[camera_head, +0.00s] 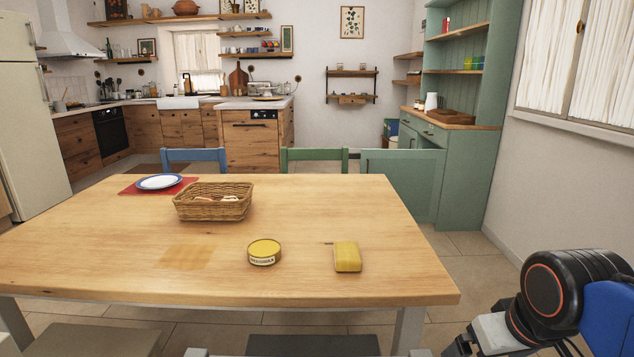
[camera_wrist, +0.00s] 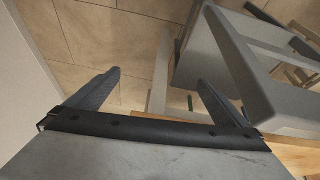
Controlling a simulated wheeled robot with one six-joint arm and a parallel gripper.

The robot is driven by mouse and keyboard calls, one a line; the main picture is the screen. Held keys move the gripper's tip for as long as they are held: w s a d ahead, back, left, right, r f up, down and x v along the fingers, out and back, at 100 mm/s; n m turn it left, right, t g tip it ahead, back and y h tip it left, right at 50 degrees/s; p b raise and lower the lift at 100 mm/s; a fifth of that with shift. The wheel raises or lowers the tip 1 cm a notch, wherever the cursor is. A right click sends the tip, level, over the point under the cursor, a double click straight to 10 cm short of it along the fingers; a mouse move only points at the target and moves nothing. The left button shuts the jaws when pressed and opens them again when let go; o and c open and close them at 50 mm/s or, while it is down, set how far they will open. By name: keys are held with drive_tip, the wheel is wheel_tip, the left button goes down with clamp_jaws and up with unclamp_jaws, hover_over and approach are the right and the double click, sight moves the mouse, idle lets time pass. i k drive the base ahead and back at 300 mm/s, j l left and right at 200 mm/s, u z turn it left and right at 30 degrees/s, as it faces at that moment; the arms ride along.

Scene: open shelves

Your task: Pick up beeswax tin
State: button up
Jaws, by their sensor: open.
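The beeswax tin (camera_head: 264,253) is a round, low tin with a yellow lid and a pale label on its side. It stands upright on the wooden table (camera_head: 110,255), near the front edge, in the head view. My gripper (camera_wrist: 158,82) is open and empty in the wrist view, with its two dark fingers spread apart. The floor and a grey frame show beyond the fingers. The tin is not in the wrist view. In the head view my arm is at the lower right, off the table and well to the right of the tin.
A yellow block, perhaps a sponge, (camera_head: 347,257) lies right of the tin. A wicker basket (camera_head: 212,207) stands behind it, and a plate (camera_head: 160,182) on a red mat (camera_head: 128,190) is at the back left. Chairs (camera_head: 314,155) line the far side. The table around the tin is clear.

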sight(263, 252)
drive_tip(key=k, duration=0.2)
drive_tip(key=j+u, duration=0.1)
drive_tip(key=j, duration=2.6)
drive_tip(key=i+j, duration=0.1)
drive_tip(key=j, duration=0.5)
drive_tip(key=i+l+z, duration=0.1)
drive_tip(key=i+l, duration=0.15)
